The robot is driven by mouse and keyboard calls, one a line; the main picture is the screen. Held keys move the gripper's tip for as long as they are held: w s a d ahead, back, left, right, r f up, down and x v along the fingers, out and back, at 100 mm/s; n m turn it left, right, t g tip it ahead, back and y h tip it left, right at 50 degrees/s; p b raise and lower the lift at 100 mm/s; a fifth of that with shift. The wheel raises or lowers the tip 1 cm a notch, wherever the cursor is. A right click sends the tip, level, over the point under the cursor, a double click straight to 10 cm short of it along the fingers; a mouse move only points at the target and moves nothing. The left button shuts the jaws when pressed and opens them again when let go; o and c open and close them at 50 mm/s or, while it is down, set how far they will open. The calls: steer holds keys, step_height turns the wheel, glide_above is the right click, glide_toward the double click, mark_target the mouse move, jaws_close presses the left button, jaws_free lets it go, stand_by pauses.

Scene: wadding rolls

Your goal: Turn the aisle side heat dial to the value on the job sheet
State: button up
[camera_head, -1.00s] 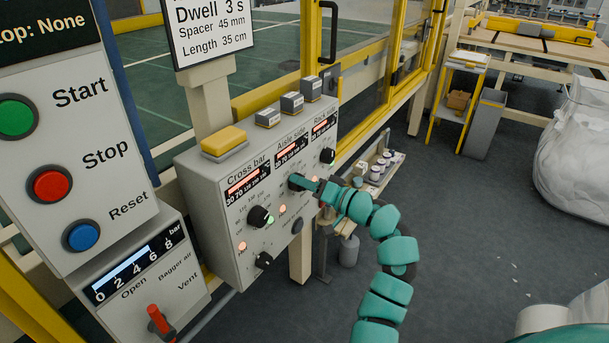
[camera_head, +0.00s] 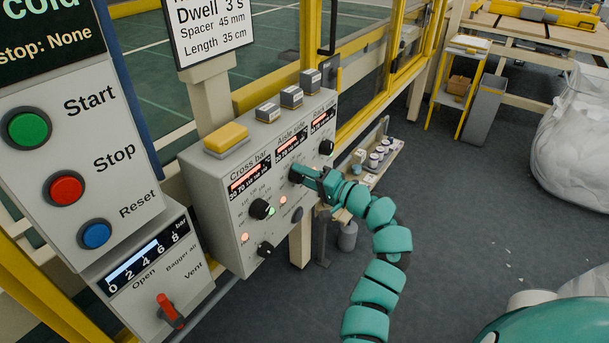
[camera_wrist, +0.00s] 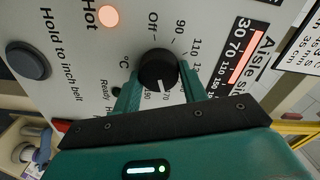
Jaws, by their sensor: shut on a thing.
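The aisle side heat dial (camera_wrist: 158,72) is a round black knob with a pale pointer line, on the grey control panel (camera_head: 225,200). My gripper (camera_head: 304,176) is at the dial in the head view. In the wrist view my gripper (camera_wrist: 158,92) has its teal fingers shut on both sides of the dial. Scale marks around it include Off, 90 and 110; the pointer's exact reading is hard to tell. The Aisle side display (camera_wrist: 238,55) has a lit red bar. The job sheet (camera_head: 212,28) shows Dwell 3 s, Spacer 45 mm and Length 35 cm; its upper part is cut off.
The Cross bar dial (camera_head: 261,209) is left of my gripper and another black dial (camera_head: 326,147) is right of it. The Hot lamp (camera_wrist: 109,16) glows. The hold button (camera_wrist: 28,60) is close by. Start, Stop and Reset buttons stand at the left. Open floor lies right.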

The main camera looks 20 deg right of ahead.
steer(key=o, duration=1)
steer(key=b+v, duration=0.1)
steer(key=v, duration=1.6)
steer(key=shift+s+d+f, duration=0.1)
steer(key=shift+s+d, duration=0.05)
steer(key=shift+d, duration=0.05)
